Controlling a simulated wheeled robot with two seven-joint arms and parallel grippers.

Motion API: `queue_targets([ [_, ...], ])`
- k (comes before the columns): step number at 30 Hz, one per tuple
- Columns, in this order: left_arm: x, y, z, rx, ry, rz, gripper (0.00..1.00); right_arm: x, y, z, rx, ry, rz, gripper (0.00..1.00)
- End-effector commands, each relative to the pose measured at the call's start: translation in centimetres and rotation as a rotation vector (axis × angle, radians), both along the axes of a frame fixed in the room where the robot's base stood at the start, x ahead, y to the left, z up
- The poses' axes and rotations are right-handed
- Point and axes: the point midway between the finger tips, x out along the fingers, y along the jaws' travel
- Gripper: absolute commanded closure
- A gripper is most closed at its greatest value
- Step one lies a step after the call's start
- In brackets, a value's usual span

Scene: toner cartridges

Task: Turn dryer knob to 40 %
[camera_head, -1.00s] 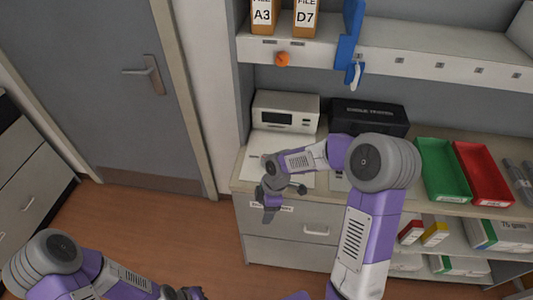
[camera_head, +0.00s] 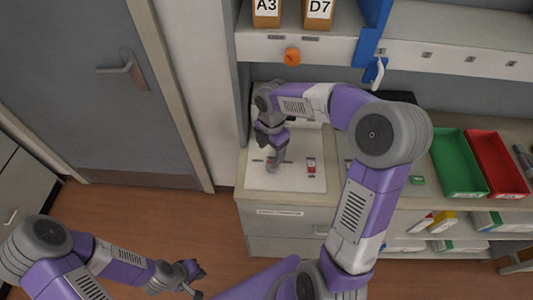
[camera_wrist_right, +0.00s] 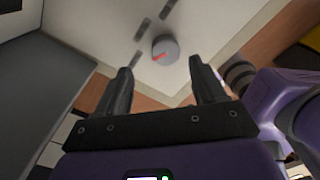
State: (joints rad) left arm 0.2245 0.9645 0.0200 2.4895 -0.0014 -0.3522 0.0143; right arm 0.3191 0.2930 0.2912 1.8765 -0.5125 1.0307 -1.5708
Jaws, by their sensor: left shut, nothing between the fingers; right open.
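A round grey knob with a red pointer mark (camera_wrist_right: 165,49) sits on a cream panel (camera_wrist_right: 205,25) in the right wrist view. Dark marks are on the panel beside it. My right gripper (camera_wrist_right: 160,68) is open, with its fingers on either side of the knob in that view; I cannot tell whether they touch it. In the head view my right gripper (camera_head: 274,163) is over the white panel (camera_head: 293,180) on the counter and largely hides the knob. My left gripper (camera_head: 194,271) is shut and empty, low over the floor.
A red switch (camera_head: 311,167) is on the panel, right of my right gripper. Green (camera_head: 460,163) and red (camera_head: 497,164) trays stand on the counter at right. Open floor lies at left.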

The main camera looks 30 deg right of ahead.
Motion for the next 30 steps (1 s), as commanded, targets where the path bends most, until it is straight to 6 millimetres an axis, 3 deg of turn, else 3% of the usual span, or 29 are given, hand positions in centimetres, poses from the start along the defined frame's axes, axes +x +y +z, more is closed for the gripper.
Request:
queue_targets([
  [9, -0.1, 0.0, -1.4, 0.0, 0.002, 0.0, 1.0, -0.1, 0.1, -5.2, 0.001, 0.002, -0.001, 0.31],
  [15, -0.1, 0.0, -1.7, 0.0, 0.001, 0.001, 1.0, -0.1, 0.0, -6.4, 0.002, 0.001, -0.002, 0.31],
  [22, -0.1, 0.0, -1.6, 0.0, 0.001, 0.0, 1.0, -0.1, 0.0, -6.4, 0.002, 0.0, -0.002, 0.31],
  [23, -0.1, 0.0, -1.6, 0.0, 0.001, 0.0, 1.0, -0.1, 0.0, -6.4, 0.002, 0.0, -0.002, 0.32],
  [30, -0.1, 0.0, -1.6, 0.0, 0.001, 0.0, 1.0, -0.1, 0.0, -6.4, 0.002, 0.0, -0.002, 0.69],
])
